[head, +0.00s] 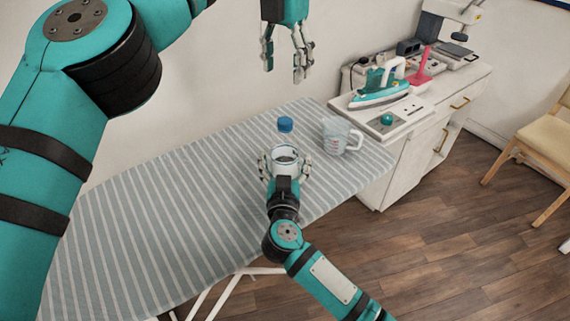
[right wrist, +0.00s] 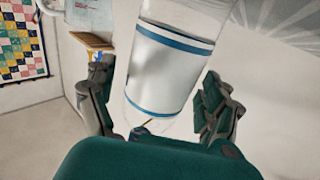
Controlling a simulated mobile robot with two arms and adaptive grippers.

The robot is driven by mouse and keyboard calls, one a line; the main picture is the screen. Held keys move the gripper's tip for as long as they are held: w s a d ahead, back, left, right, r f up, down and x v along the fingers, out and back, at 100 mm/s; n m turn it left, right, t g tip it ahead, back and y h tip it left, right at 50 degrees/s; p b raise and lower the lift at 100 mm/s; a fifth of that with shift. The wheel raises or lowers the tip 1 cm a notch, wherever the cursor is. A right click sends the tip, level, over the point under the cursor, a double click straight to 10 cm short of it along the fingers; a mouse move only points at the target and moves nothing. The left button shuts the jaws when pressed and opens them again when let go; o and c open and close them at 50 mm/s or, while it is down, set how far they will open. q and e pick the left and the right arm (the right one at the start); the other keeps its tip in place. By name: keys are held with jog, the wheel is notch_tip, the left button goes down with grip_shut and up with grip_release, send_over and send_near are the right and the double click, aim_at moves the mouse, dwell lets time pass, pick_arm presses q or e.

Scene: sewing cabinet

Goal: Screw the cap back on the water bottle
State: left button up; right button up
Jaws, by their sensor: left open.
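The water bottle (head: 285,150) stands upright over the front part of the striped ironing board. It is clear, with a white label and blue bands in the right wrist view (right wrist: 170,70). A blue cap (head: 285,124) shows at its top; I cannot tell whether it is screwed down or only rests there. My right gripper (head: 284,170) has its fingers on both sides of the bottle's lower body and appears closed on it; the fingers also show in the right wrist view (right wrist: 160,110). My left gripper (head: 284,66) is open and empty, pointing down above and behind the cap.
A clear measuring jug (head: 341,136) stands on the ironing board (head: 170,210) just right of the bottle. A white cabinet (head: 400,165) behind it carries a teal iron (head: 380,88) and a sewing machine (head: 447,35). A chair (head: 545,135) stands far right. The board's left part is clear.

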jog(key=s, duration=1.2)
jog(key=shift+a, duration=0.15)
jog(key=shift+f, duration=0.1)
